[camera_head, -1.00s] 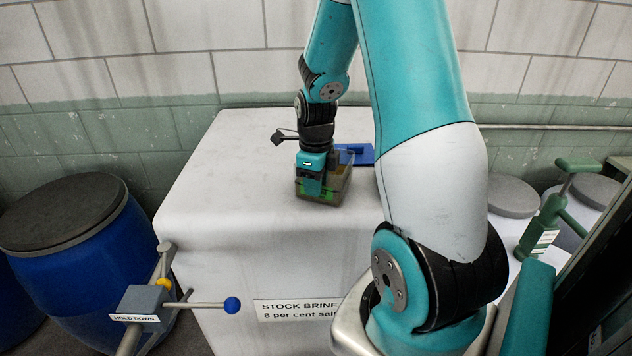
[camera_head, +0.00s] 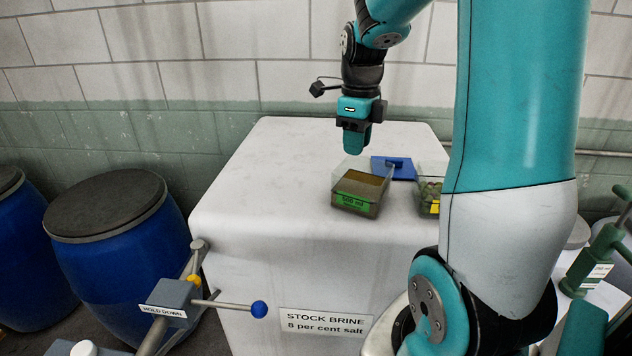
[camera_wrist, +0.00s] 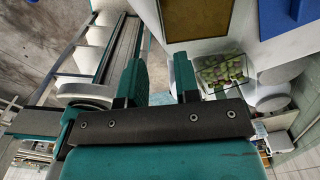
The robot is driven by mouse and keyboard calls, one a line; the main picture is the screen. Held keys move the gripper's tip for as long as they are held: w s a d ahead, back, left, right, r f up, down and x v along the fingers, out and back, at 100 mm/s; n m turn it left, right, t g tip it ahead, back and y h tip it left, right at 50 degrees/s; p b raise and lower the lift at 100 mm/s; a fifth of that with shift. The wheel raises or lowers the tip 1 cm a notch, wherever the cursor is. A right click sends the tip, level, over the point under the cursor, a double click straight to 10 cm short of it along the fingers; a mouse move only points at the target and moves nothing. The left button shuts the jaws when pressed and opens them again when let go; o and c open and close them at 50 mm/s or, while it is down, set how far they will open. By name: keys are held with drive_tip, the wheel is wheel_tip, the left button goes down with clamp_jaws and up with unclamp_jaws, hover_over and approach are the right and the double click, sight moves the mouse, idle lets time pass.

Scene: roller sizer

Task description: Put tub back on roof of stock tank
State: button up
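The clear tub (camera_head: 347,187) holds a brown content and bears a green "500 ml" label. It sits upright on the white roof of the stock tank (camera_head: 262,190), near the right part of the roof. Its brown top also shows at the upper edge of the wrist view (camera_wrist: 195,18). My gripper (camera_head: 355,146) is above the tub and apart from it. In the wrist view its two fingers (camera_wrist: 158,75) are spread with nothing between them.
A blue lid (camera_head: 392,167) lies behind the tub. A second clear tub (camera_head: 427,170) with green pieces and a yellow label stands to its right. A hold-down handle (camera_head: 232,305) sticks out at the tank's front left. Blue drums (camera_head: 125,255) stand left. The roof's left side is clear.

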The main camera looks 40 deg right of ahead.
drive_tip(key=s+a+n+t+y, duration=0.1)
drive_tip(key=s+a+n+y, duration=0.15)
drive_tip(key=a+n, duration=1.9)
drive_tip(key=s+a+n+g+y, duration=0.1)
drive_tip(key=s+a+n, duration=1)
drive_tip(key=n, duration=0.7)
drive_tip(key=shift+a+r+y, duration=0.25)
drive_tip(key=shift+r+y, duration=0.1)
drive_tip(key=shift+r, duration=0.05)
drive_tip(key=shift+w, duration=0.1)
